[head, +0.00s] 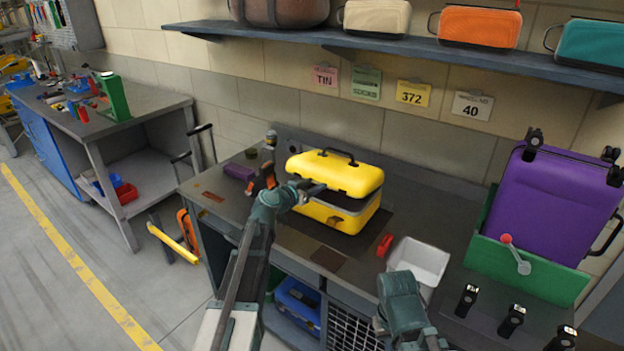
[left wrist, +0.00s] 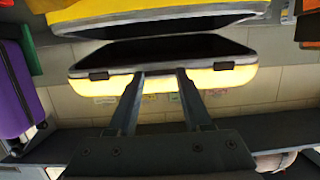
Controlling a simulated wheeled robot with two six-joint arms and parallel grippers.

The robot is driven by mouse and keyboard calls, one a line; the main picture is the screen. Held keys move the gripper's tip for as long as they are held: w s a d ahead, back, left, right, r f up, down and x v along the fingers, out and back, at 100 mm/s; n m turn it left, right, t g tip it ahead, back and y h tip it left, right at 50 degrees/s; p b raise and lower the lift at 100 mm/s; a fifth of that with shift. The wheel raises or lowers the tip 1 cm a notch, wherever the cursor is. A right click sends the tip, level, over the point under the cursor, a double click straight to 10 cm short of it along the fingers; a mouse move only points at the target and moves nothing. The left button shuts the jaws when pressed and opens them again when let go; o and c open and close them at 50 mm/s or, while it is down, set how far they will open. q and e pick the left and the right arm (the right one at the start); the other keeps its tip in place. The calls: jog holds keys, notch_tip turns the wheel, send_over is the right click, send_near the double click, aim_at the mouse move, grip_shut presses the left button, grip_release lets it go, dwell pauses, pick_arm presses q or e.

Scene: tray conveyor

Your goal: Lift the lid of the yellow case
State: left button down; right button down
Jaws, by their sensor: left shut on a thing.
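The yellow case (head: 330,217) stands on the dark workbench. Its yellow lid (head: 335,174), with a black handle on top, is tilted up at the front, and a dark gap shows between lid and base. My left gripper (head: 312,190) is at the lid's front left edge, shut on the lid. In the left wrist view, the lid (left wrist: 165,83) with its dark inside and two dark latches is at the fingertips (left wrist: 162,76). The case base (left wrist: 150,10) shows above it across the open gap. My right gripper is not in view; only part of my right arm shows.
A white bin (head: 420,262) and a small red object (head: 384,246) are right of the case. A purple suitcase (head: 550,205) stands in a green holder (head: 525,268) further right. A shelf (head: 400,46) with several bags runs above. Some bench (head: 225,205) is clear on the left.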

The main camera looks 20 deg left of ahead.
pick_arm(q)
jog(key=w+r+g+p, duration=0.2)
jog(key=r+p, duration=0.2)
jog(key=p, duration=0.2)
jog(key=w+d+r+g+y+p, duration=0.1)
jog(key=w+r+g+p, duration=0.1)
jog(key=r+p, duration=0.2)
jog(key=w+d+r+g+y+p, duration=0.1)
jog(key=w+r+p, duration=0.2)
jog(key=p, duration=0.6)
jog(key=shift+d+r+g+p, duration=0.15)
jog(key=shift+r+g+p, duration=0.25)
jog(key=shift+r, duration=0.05)
jog(key=w+d+r+g+p, duration=0.1)
jog(key=w+r+p, duration=0.1)
jog(key=w+p, duration=0.2)
jog(key=w+d+r+g+y+p, duration=0.1)
jog(key=w+d+r+g+p, duration=0.1)
jog(key=w, duration=0.4)
jog(key=shift+w+d+r+p, duration=0.3)
jog(key=shift+r+p, duration=0.15)
jog(key=shift+p, duration=0.9)
jog(key=shift+c, duration=1.6)
grip_release()
jog(key=shift+s, duration=0.1)
jog(key=shift+s+r, duration=0.1)
jog(key=shift+r, duration=0.05)
